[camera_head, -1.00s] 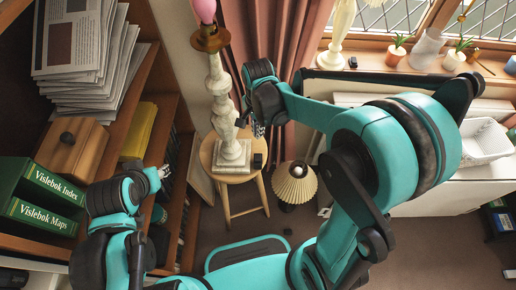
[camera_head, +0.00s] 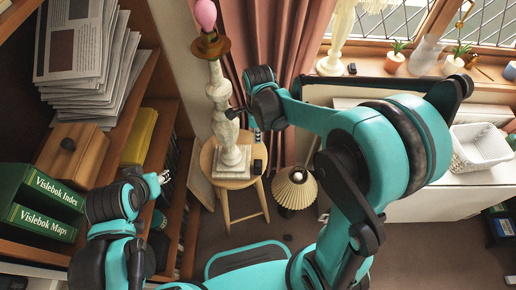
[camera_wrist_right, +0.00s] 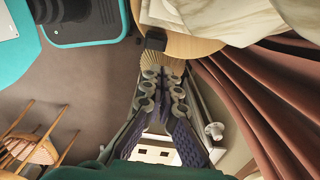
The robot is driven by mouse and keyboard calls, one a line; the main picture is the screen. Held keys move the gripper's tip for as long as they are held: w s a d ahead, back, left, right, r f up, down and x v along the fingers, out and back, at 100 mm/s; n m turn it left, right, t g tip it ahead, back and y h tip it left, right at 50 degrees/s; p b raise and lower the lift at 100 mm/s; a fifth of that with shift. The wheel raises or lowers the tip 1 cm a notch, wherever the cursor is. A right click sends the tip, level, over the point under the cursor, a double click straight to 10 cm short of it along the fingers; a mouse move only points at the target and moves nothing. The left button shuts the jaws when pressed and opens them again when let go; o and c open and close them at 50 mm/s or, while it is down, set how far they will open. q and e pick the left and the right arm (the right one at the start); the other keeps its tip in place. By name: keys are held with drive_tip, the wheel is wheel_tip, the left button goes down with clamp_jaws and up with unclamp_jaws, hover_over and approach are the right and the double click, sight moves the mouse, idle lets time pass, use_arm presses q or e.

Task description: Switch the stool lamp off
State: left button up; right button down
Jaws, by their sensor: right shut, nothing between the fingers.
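The stool lamp (camera_head: 222,101) has a pale marble-like stem, a square base and a pink bulb (camera_head: 205,14). I cannot tell whether the bulb is lit. It stands upright on a round wooden stool (camera_head: 207,158). A small black box (camera_head: 257,167) sits at the stool's right edge, beside the base; it also shows in the right wrist view (camera_wrist_right: 155,40). My right gripper (camera_head: 258,137) is shut and empty, above the box and right of the stem. In the right wrist view its fingers (camera_wrist_right: 165,74) point toward the stool edge. My left gripper (camera_head: 163,178) is by the shelf, its fingers unclear.
A pleated-shade lamp (camera_head: 295,188) stands right of the stool. Pink curtains (camera_head: 285,45) hang behind the stool lamp. A shelf with green boxes (camera_head: 40,205) and newspapers (camera_head: 75,40) fills the left. A white basket (camera_head: 480,147) is at the right.

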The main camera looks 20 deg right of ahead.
sight(258, 161)
wheel_tip(258, 161, down, 14)
drive_tip(key=b, duration=0.5)
drive_tip(key=shift+r, duration=0.25)
drive_tip(key=shift+w+f+b, duration=0.1)
drive_tip(key=shift+f+b, duration=0.4)
drive_tip(key=shift+b, duration=0.05)
drive_tip(key=shift+r, duration=0.25)
